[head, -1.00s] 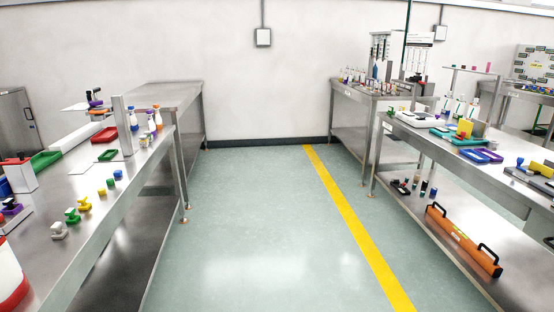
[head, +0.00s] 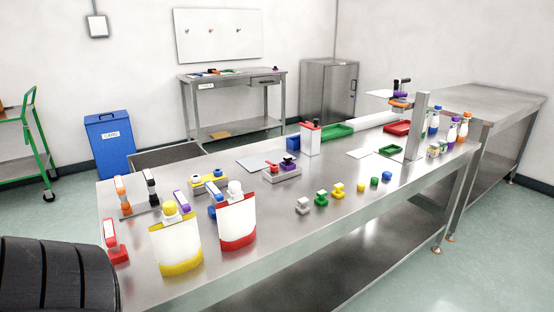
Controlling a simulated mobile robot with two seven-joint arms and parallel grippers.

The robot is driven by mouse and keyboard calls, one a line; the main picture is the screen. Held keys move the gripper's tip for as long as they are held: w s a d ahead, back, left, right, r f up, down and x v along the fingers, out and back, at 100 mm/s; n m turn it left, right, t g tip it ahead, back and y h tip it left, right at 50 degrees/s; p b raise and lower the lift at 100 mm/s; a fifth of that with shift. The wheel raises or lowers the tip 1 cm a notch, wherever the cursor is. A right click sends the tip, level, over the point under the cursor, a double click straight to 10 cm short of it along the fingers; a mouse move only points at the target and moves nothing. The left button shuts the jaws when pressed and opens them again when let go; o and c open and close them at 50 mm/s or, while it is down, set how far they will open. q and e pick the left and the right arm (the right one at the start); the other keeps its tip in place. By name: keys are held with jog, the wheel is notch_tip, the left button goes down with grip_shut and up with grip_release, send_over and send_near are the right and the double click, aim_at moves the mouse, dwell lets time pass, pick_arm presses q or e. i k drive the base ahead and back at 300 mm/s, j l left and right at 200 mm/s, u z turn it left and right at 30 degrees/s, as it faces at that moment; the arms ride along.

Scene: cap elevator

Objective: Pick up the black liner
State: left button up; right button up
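I cannot tell for sure which thing is the black liner. A black-topped upright piece (head: 151,184) stands at the near left of the steel workbench (head: 270,235), beside an orange-topped one (head: 122,190). Another small black piece (head: 402,82) sits high on the post stand (head: 417,125) at the bench's far right. A black-topped piece (head: 289,160) is on a small grey base near the middle. A large dark ribbed shape (head: 55,278) fills the bottom left corner; I cannot tell what it is. Neither of my grippers is in view.
Yellow (head: 176,245) and red (head: 238,222) based white containers stand at the bench's near edge. Several small coloured blocks, trays and bottles (head: 452,132) are further along. A blue bin (head: 109,145) and green cart (head: 32,130) stand left. Floor is clear at lower right.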

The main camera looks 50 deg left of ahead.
aim_at(287, 158)
jog(key=i+l+u, duration=0.1)
jog(key=i+u, duration=0.25)
jog(key=i+l+u, duration=0.1)
jog(key=u, duration=0.25)
jog(key=i+l+u, duration=0.2)
jog(key=u, duration=0.15)
jog(key=i+l+u, duration=0.15)
jog(key=u, duration=0.25)
jog(key=i+l+u, duration=0.15)
jog(key=u, duration=0.25)
jog(key=i+l+u, duration=0.1)
jog(key=l+u, duration=0.55)
jog(key=u, duration=0.2)
jog(key=l+u, duration=0.4)
jog(key=i+j, duration=0.05)
